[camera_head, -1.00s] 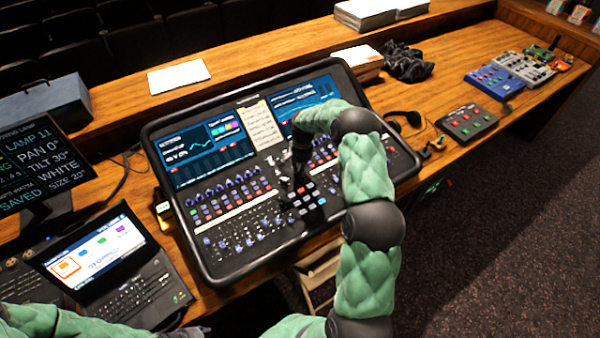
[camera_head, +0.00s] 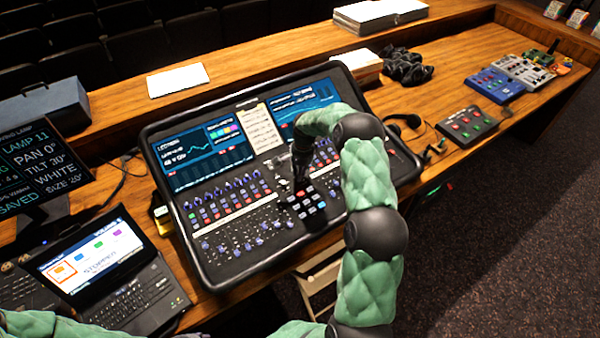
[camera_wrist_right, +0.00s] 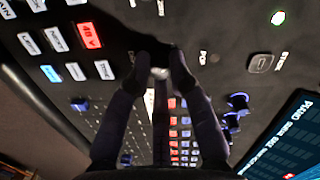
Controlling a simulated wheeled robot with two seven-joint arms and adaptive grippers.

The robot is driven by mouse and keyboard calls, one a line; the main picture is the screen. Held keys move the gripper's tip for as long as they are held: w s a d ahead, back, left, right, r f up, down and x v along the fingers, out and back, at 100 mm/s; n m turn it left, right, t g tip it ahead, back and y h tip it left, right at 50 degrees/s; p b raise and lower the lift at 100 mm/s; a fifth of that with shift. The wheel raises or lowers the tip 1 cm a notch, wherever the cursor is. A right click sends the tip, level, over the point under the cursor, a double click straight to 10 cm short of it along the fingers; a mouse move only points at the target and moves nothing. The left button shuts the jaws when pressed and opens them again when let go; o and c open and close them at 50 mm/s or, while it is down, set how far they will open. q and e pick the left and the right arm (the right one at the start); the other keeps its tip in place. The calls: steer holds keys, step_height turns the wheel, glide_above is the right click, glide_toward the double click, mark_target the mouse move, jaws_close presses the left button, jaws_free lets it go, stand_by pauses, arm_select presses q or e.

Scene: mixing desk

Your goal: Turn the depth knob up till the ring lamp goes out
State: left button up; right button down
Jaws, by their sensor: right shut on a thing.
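The mixing desk (camera_head: 262,262) lies on the wooden counter, its front packed with knobs, faders and buttons. My right gripper (camera_head: 299,188) is low over the middle of the desk, below the two screens. In the right wrist view my right gripper (camera_wrist_right: 160,62) is shut on a small knob (camera_wrist_right: 160,73), mostly hidden between the fingertips. I cannot read its label. I cannot make out a ring lamp around the knob. My left arm shows at the bottom left edge; its gripper is unclear.
Blue-capped knobs (camera_wrist_right: 238,102) stand to the right of the fingers, and lit buttons (camera_wrist_right: 89,35) to the left. A laptop (camera_head: 105,262) is left of the desk. A small button box (camera_head: 467,124) and a cable lie to its right.

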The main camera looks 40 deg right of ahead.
steer(key=c, duration=1.1)
jaws_free()
steer(key=shift+s+a+f, duration=0.1)
steer(key=shift+a+f, duration=0.05)
steer(key=shift+a, duration=0.1)
steer(key=shift+c, duration=0.2)
steer(key=shift+d, duration=0.15)
steer(key=shift+r, duration=0.25)
step_height(320, 180, up, 12)
steer(key=shift+d+f, duration=0.25)
steer(key=shift+d, duration=0.1)
steer(key=shift+s, duration=0.1)
